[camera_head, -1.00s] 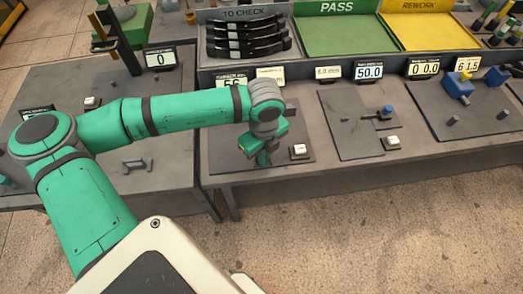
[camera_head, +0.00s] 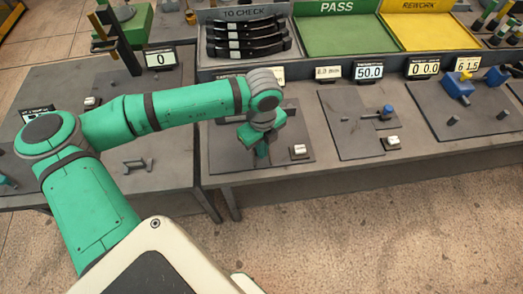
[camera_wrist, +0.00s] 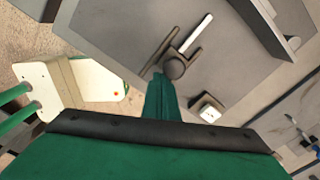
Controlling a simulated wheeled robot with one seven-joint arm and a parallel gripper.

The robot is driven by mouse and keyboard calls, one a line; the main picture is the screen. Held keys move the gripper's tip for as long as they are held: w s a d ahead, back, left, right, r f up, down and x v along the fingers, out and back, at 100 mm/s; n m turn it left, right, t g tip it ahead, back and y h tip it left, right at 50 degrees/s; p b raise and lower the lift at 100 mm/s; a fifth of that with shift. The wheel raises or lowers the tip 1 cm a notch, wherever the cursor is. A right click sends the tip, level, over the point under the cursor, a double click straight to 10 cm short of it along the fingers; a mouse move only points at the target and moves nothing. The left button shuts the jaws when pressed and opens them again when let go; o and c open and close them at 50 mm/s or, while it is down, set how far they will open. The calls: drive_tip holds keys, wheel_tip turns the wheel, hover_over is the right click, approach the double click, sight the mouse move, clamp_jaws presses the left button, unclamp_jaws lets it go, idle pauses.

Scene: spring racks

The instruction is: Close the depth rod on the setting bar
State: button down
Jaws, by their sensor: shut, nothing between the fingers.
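My gripper (camera_head: 262,158) is shut and empty, low over a dark plate (camera_head: 222,154) on the bench below the TO CHECK tray. In the wrist view the shut green fingers (camera_wrist: 160,98) end right beside a dark round knob (camera_wrist: 174,67); I cannot tell whether they touch it. A pale rod (camera_wrist: 196,33), which looks like the depth rod, runs from near the knob. A thin dark bar (camera_wrist: 160,52) beside it may be the setting bar. In the head view my arm and gripper hide these parts.
A white button (camera_head: 299,151) sits right of my gripper and also shows in the wrist view (camera_wrist: 209,110). The TO CHECK tray (camera_head: 213,58) holds several dark parts. A 50.0 display (camera_head: 369,72) and another plate (camera_head: 345,120) lie to the right. Floor is clear in front.

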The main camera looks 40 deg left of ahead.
drive_tip(key=shift+w+a, duration=1.2)
drive_tip(key=shift+a, duration=0.3)
idle(0.7)
drive_tip(key=shift+r, duration=0.1)
idle(0.4)
drive_tip(key=shift+s+d+r, duration=0.1)
drive_tip(key=shift+d+r, duration=0.05)
drive_tip(key=shift+r, duration=1.55)
drive_tip(key=shift+d+r, duration=0.1)
drive_tip(key=shift+r, duration=1.6)
